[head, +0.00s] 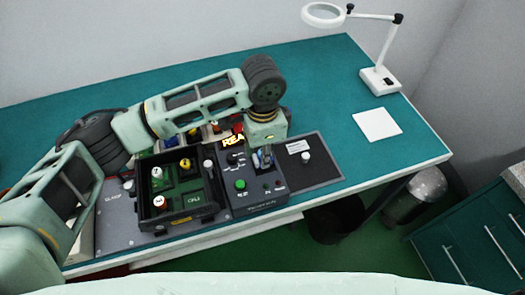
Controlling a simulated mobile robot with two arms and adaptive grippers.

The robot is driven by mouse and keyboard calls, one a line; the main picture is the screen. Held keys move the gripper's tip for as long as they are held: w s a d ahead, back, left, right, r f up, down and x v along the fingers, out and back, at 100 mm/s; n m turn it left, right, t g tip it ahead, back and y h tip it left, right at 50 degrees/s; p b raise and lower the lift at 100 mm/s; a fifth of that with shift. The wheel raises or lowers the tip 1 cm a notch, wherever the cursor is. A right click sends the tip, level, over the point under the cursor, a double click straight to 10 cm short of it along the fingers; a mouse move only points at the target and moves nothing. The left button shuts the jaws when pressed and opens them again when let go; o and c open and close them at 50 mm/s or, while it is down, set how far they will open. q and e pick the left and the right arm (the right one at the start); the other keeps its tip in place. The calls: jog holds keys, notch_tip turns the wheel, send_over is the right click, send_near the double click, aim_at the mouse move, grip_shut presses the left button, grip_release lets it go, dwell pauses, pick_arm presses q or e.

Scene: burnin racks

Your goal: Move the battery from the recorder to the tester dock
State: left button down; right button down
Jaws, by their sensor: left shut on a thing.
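My left gripper (263,158) points down over the grey box with a lit display and a green button, which looks like the tester (258,205). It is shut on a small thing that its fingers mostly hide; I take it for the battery. I cannot tell whether that thing touches the tester. A black open-topped frame (183,222) with a green inside stands left of the tester; I cannot tell for sure that it is the recorder. My right gripper is not in view.
A dark panel (325,172) with a white label and a pale knob lies right of the tester. A white pad (377,124) and a magnifier lamp (380,79) are at the table's right. The teal table (330,80) is clear behind my arm. A drawer cabinet (470,245) stands at lower right.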

pick_arm(q)
jog(key=shift+f+p, duration=0.35)
dwell(0.5)
jog(key=shift+f+p, duration=0.1)
jog(key=shift+p, duration=0.35)
dwell(0.5)
jog(key=c, duration=1.3)
grip_release()
jog(key=shift+c, duration=0.2)
jog(key=shift+r+p, duration=2.45)
jog(key=shift+p, duration=0.4)
jog(key=shift+r, duration=0.1)
